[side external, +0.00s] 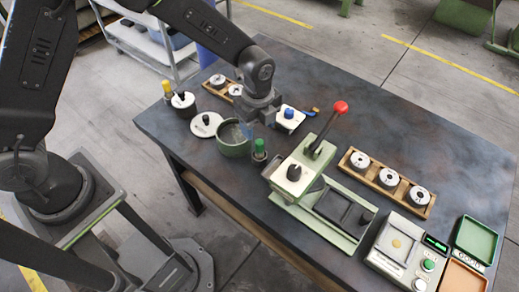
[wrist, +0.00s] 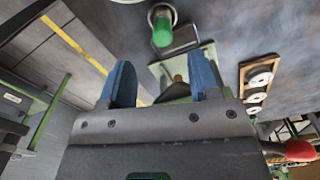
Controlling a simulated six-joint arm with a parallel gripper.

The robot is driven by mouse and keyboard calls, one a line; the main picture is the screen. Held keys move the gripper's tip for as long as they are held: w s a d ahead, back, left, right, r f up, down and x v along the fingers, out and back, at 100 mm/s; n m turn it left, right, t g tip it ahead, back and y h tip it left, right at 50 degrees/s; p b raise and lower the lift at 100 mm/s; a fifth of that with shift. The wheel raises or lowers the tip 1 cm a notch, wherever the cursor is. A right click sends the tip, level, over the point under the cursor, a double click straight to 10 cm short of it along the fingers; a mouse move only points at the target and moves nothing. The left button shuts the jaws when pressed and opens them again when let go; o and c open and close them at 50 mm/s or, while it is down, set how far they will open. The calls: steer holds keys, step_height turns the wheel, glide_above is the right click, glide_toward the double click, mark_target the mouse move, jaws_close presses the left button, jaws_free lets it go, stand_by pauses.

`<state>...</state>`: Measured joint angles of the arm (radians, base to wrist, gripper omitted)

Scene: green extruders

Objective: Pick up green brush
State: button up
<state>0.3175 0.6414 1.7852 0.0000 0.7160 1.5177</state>
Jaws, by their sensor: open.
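The green brush (side external: 259,146) stands upright, its green handle up, in a small dark holder on the near side of the table, just right of a green pot (side external: 234,148). In the wrist view its green handle (wrist: 162,34) shows at the top, beyond my fingertips. My gripper (wrist: 163,72) is open, with two blue fingers apart and nothing between them. In the side view my gripper (side external: 246,126) is low over the pot, up and left of the brush, and apart from it. Its fingertips are hard to make out there.
A green press (side external: 330,210) with a red-knobbed lever (side external: 340,107) stands right of the brush. A white lid (side external: 206,125) and a black-knobbed jar (side external: 183,102) are left of the pot. A wooden rack (side external: 387,182) of white discs lies further right. The far tabletop is clear.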

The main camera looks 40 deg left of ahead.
mark_target(260, 141)
step_height(260, 141, down, 8)
steer(key=shift+w+d+f, duration=0.1)
stand_by(0.4)
steer(key=shift+c, duration=0.4)
steer(key=c, duration=0.9)
steer(key=shift+c, duration=0.2)
